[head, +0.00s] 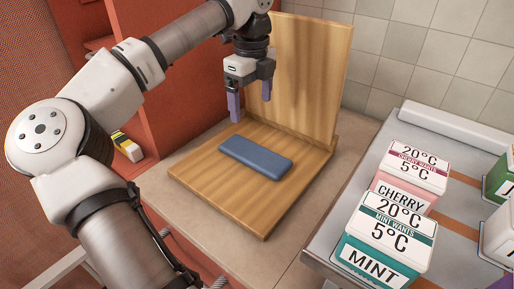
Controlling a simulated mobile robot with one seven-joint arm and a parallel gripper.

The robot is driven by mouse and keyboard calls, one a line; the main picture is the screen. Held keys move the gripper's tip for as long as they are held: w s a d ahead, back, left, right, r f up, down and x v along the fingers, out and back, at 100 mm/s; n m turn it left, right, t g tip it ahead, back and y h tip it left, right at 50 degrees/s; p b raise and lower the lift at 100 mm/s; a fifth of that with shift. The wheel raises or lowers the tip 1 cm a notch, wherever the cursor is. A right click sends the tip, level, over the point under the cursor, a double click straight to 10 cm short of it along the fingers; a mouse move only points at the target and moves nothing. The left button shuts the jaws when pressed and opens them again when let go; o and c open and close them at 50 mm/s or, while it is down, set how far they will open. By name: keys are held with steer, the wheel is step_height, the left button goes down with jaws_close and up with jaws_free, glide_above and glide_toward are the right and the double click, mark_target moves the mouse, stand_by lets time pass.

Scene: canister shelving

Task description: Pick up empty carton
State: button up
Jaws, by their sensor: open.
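My gripper (251,102) is open and empty, its two purple fingers pointing down over the wooden base (225,187), in front of the upright wooden panel. A flat blue block (256,157) lies on that base below and slightly right of the fingers, apart from them. Two labelled cartons stand at the right: a pink one marked CHERRY (410,183) and a teal one marked MINT (383,245) in front of it. Their lids look closed, so I cannot tell whether either is empty.
The upright wooden panel (311,75) rises at the base's back right. A grey tray (332,238) carries the cartons, with more cut off at the right edge. A red shelf unit (160,110) with a small yellow-and-white box (128,147) stands left.

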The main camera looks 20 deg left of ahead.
steer(key=p, duration=0.1)
glide_above(251, 151)
step_height(251, 151, down, 8)
steer(key=shift+d, duration=0.1)
steer(key=shift+f+p, duration=1.3)
steer(key=shift+f, duration=1.45)
steer(key=c, duration=1.1)
